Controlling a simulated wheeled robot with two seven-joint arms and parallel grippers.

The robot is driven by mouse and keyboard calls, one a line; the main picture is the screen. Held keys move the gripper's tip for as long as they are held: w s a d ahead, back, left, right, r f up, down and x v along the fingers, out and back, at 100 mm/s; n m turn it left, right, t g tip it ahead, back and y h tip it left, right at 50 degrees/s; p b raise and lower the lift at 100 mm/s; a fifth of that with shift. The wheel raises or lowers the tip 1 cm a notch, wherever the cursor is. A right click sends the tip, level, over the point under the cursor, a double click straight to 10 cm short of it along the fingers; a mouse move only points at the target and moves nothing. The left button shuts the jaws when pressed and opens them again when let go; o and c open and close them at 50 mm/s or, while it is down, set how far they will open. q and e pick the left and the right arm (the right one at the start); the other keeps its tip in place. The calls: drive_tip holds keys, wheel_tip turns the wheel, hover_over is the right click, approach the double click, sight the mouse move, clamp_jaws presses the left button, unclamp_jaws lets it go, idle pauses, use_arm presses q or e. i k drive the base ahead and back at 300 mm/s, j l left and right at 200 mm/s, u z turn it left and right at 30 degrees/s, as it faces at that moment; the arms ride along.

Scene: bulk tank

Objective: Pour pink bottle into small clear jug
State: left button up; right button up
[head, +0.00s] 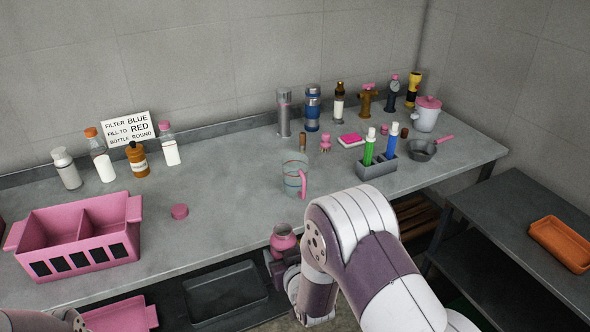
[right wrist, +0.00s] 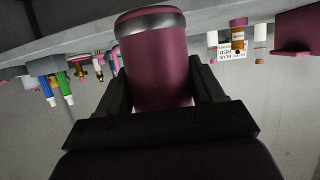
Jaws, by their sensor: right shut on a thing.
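The pink bottle (head: 284,240) is in my right gripper (head: 283,260), just in front of the counter's front edge. It looks upright, with no cap seen on its neck. In the right wrist view the pink bottle (right wrist: 158,75) sits between the two dark fingers of my right gripper (right wrist: 157,88), which are shut on it. The small clear jug (head: 294,172), with a pink handle, stands on the counter behind and slightly right of the bottle, apart from it. Part of my left arm shows at the bottom left; its gripper is not in view.
A round pink cap (head: 180,211) lies on the counter (head: 230,200). A pink divided crate (head: 85,262) and several bottles stand at left. A grey holder (head: 377,168) with green and blue bottles and a grey pan (head: 421,150) stand right of the jug.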

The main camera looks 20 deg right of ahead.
sight(295, 165)
drive_tip(key=i+l, duration=0.1)
drive_tip(key=i, duration=0.9)
